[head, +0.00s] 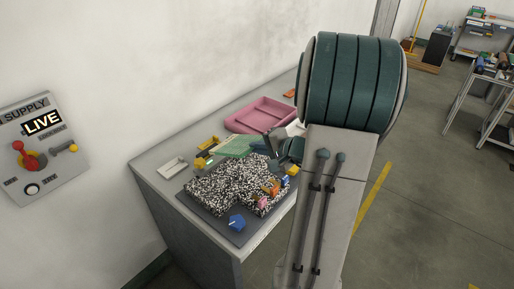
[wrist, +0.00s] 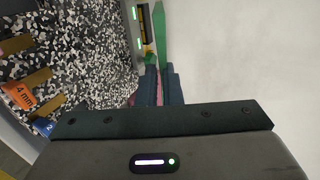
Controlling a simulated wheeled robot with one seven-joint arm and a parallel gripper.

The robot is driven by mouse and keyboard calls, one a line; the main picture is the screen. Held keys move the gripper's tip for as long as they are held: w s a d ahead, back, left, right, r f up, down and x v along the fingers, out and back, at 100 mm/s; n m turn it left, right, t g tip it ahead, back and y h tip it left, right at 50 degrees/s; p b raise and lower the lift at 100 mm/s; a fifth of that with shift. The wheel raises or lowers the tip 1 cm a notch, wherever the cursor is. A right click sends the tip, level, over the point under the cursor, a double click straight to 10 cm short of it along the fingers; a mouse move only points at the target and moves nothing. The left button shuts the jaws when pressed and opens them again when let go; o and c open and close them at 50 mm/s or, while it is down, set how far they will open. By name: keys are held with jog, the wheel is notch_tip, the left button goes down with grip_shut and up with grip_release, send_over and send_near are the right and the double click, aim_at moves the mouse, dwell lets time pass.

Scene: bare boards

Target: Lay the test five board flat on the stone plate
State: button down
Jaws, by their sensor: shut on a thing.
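The stone plate (head: 225,185) is a black-and-white speckled slab on a dark base on the bench, and it fills the left of the wrist view (wrist: 85,50). My gripper (head: 280,145) is over the plate's far right side in the head view, partly hidden by my arm. In the wrist view my gripper's fingers (wrist: 160,78) are close together on a thin thing. A green board (head: 238,144) shows just left of the gripper, and appears as a narrow green strip (wrist: 159,32) running from the fingertips, so nearly edge-on. I cannot read any label on it.
Small coloured blocks stand around the plate, including a blue one (head: 237,222) and an orange one marked 4 mm (wrist: 20,95). A pink tray (head: 262,114) and a small pale tray (head: 172,167) lie on the bench. A wall panel (head: 42,145) reads LIVE.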

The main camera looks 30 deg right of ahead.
jog(key=shift+f+b, duration=0.1)
jog(key=shift+b, duration=0.3)
notch_tip(320, 180, down, 8)
jog(key=b, duration=1)
jog(key=shift+b, duration=0.4)
jog(key=shift+s+f+b, duration=0.1)
jog(key=shift+f+b, duration=0.25)
jog(key=shift+b, duration=0.2)
jog(key=shift+c, duration=0.3)
grip_release()
jog(key=shift+a, duration=0.1)
jog(key=shift+f, duration=0.1)
jog(key=shift+s+f, duration=0.1)
jog(key=shift+c, duration=0.8)
jog(key=shift+s+f, duration=0.1)
jog(key=shift+s, duration=0.05)
jog(key=shift+s+d+b, duration=0.4)
jog(key=shift+s, duration=0.2)
jog(key=shift+c, duration=1.3)
